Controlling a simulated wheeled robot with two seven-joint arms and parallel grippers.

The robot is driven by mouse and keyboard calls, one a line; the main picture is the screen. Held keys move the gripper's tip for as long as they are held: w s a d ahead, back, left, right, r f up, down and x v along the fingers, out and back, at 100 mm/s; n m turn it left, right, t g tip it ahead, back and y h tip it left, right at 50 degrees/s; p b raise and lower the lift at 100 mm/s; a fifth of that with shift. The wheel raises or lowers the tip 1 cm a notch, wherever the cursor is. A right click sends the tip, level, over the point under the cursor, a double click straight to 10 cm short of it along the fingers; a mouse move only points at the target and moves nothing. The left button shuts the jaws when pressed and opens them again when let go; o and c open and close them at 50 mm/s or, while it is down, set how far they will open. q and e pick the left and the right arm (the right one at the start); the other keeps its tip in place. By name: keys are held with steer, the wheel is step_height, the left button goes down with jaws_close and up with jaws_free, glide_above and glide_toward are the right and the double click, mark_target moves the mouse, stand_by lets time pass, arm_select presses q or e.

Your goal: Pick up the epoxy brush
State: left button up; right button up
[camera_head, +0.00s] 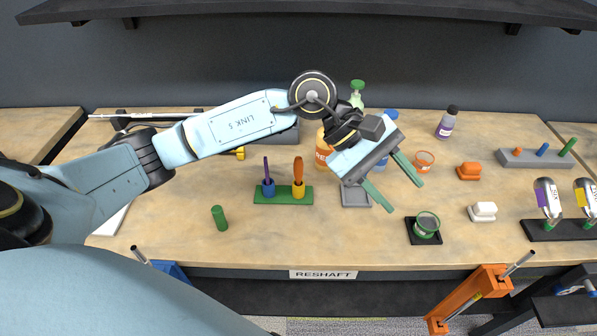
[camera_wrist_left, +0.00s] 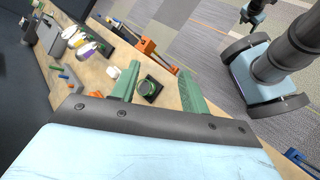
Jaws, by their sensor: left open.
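Two upright handled tools stand in a green holder (camera_head: 270,199) on the bench: a purple-handled one in a blue cup (camera_head: 267,187) and an orange-handled one in a yellow cup (camera_head: 298,182). They look like brushes; I cannot tell which is the epoxy brush. My left gripper (camera_head: 405,197) is open and empty, above the bench to the right of the holder, its green fingers apart. In the left wrist view the gripper (camera_wrist_left: 158,70) shows a green cup on a black pad beyond its fingers. The holder is not clear there. My right gripper is not seen.
The green cup (camera_head: 427,223) is at the front right. An orange cup (camera_head: 424,161), orange block (camera_head: 468,171) and white block (camera_head: 483,211) are near it. A dark green cylinder (camera_head: 219,218) stands left. A grey tray (camera_head: 356,197) lies below the gripper. The front middle bench is clear.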

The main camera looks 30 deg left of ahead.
arm_select(q)
steer(key=w+a+f+m+y, duration=0.1)
steer(key=w+a+y, duration=0.15)
steer(key=a, duration=0.25)
steer(key=w+a+f+m+y, duration=0.1)
steer(key=a+y, duration=0.3)
steer(key=a, duration=0.2)
steer(key=m+y, duration=0.1)
steer(key=y, duration=0.4)
glide_toward(298, 158)
steer(key=shift+t, duration=0.4)
steer(key=f, duration=0.6)
steer(key=shift+w+a+f, duration=0.15)
steer(key=shift+w+a, duration=0.1)
steer(key=shift+w+a+f+p, duration=0.15)
steer(key=shift+f+p, duration=0.2)
steer(key=shift+f, duration=1.15)
steer(key=shift+w+a+f+p, duration=0.1)
steer(key=shift+a+f+p, duration=0.15)
steer(key=shift+f, duration=1.25)
steer(key=shift+c, duration=0.5)
jaws_close()
